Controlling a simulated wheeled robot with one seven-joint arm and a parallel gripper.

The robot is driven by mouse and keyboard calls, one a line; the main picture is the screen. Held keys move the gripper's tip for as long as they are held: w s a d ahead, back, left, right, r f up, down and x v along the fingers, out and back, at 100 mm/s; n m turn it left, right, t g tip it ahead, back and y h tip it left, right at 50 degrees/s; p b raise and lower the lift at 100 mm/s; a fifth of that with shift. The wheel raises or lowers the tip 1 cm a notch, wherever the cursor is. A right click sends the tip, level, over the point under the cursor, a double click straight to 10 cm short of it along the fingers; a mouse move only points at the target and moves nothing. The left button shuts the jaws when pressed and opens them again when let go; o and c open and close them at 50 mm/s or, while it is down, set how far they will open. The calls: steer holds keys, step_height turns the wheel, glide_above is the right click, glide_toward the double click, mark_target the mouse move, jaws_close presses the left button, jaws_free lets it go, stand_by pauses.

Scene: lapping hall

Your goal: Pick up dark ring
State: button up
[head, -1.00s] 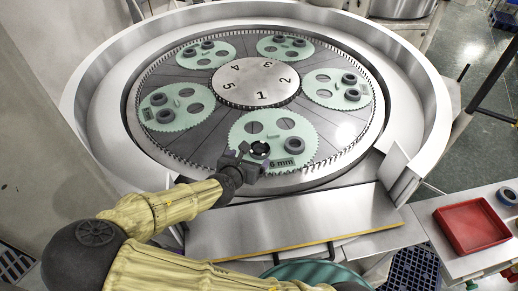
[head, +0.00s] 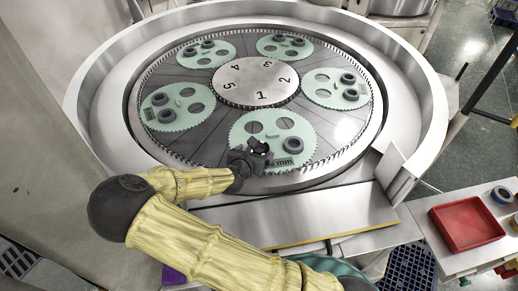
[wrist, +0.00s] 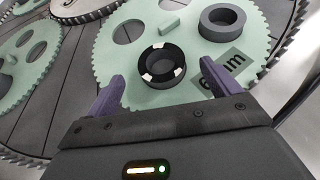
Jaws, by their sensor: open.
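The dark ring (wrist: 162,66) is black with a few pale patches on its rim. In the wrist view it lies flat on the pale green toothed carrier (wrist: 112,62), beside a grey ring (wrist: 222,22). My gripper (wrist: 163,80) is open and empty, with its purple fingers apart. In that view the dark ring appears just beyond the gap between the fingertips. In the head view my gripper (head: 252,160) is over the near edge of the front carrier (head: 292,133) and hides much of the dark ring (head: 258,146).
Several other green carriers with grey rings sit around the numbered hub (head: 257,82). A raised round wall (head: 437,110) encloses the plate.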

mark_target(261, 146)
steer(key=p+x, duration=0.2)
steer(key=x, duration=0.1)
steer(key=shift+w+d, duration=0.15)
steer(key=shift+w+d+f, duration=0.1)
steer(key=shift+w+f, duration=0.2)
steer(key=shift+c, duration=0.2)
steer(key=c, duration=1.2)
steer(key=shift+o, duration=0.2)
step_height(261, 146, up, 10)
steer(key=b, duration=0.3)
steer(key=shift+b, duration=0.3)
